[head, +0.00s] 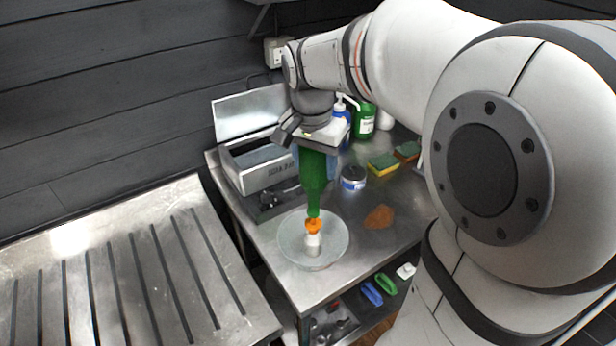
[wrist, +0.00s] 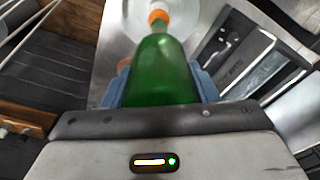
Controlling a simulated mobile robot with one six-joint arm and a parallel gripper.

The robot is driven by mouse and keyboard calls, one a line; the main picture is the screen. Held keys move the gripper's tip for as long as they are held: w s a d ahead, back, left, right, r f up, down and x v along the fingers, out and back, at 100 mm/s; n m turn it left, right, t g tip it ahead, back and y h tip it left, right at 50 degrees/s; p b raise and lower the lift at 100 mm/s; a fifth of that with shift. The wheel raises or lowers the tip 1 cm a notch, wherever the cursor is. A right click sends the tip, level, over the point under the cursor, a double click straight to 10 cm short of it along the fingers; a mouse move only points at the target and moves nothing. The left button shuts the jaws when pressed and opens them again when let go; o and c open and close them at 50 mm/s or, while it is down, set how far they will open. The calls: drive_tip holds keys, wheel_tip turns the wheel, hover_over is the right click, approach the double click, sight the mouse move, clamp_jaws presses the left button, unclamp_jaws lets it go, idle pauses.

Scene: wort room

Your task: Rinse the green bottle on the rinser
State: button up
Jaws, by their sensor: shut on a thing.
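A green bottle (head: 312,175) is held neck down in my gripper (head: 312,150), in the head view. My gripper is shut on the bottle's body; its blue fingers (wrist: 204,84) show on both sides in the wrist view. The bottle (wrist: 160,68) points its neck at the rinser. The rinser is a round pale dish (head: 290,245) with a white post and an orange top (head: 313,226). The bottle's mouth is at the orange top, right above or touching it; I cannot tell whether the nozzle is inside the neck.
A metal box with an open lid (head: 265,172) stands left of the gripper. A round tin (head: 353,178), sponges (head: 383,164), an orange cloth (head: 379,217) and another green bottle (head: 365,122) are on the counter. A slatted drainboard (head: 110,270) lies at left.

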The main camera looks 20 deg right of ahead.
drive_tip(key=shift+r+p, duration=1.45)
drive_tip(key=shift+r, duration=0.75)
